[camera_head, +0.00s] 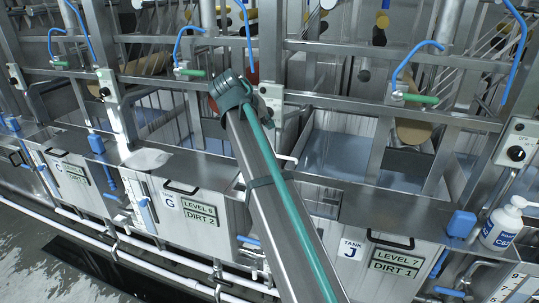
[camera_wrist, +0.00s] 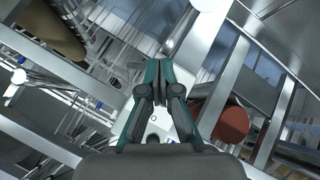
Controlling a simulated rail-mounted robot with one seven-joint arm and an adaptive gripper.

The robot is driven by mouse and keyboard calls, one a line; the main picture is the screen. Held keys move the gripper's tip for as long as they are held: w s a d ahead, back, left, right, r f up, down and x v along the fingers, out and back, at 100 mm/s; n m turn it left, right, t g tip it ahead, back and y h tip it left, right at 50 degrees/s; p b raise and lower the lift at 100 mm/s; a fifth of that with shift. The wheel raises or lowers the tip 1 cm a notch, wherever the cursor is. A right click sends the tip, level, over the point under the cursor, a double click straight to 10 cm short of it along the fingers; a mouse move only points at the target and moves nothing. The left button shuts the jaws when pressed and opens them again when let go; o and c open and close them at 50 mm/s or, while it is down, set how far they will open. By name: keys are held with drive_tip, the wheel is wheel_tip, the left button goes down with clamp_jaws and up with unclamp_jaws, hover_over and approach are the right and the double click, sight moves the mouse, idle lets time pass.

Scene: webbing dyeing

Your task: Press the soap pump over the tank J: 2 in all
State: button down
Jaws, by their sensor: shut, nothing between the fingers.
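The soap pump (camera_head: 502,226) is a white bottle with a pump head and blue lettering. It stands on the ledge at the right edge of the head view, to the right of the tank J label. Tank J (camera_head: 352,248) has a pale front panel with a plate reading LEVEL 7, DIRT 1; bluish liquid shows in the open basin above it. My gripper (camera_wrist: 158,68) is shut and empty in the wrist view, with machine frames behind it.
Metal uprights and rails cross above the tanks. A blue hose (camera_head: 417,62) with a green handle (camera_head: 414,98) hangs above tank J. A control box (camera_head: 516,148) with a black knob is above the pump. Tank G (camera_head: 170,202) is to the left.

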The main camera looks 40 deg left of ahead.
drive_tip(key=shift+f+b, duration=1.25)
drive_tip(key=shift+f, duration=2.35)
drive_tip(key=shift+f, duration=0.15)
drive_tip(key=shift+f, duration=0.3)
drive_tip(key=shift+f+b, duration=0.55)
drive_tip(key=shift+f, duration=0.45)
drive_tip(key=shift+r, duration=0.15)
drive_tip(key=shift+r+p, duration=0.6)
drive_tip(key=shift+r, duration=0.65)
drive_tip(key=shift+r+p, duration=1)
drive_tip(key=shift+r, duration=1.5)
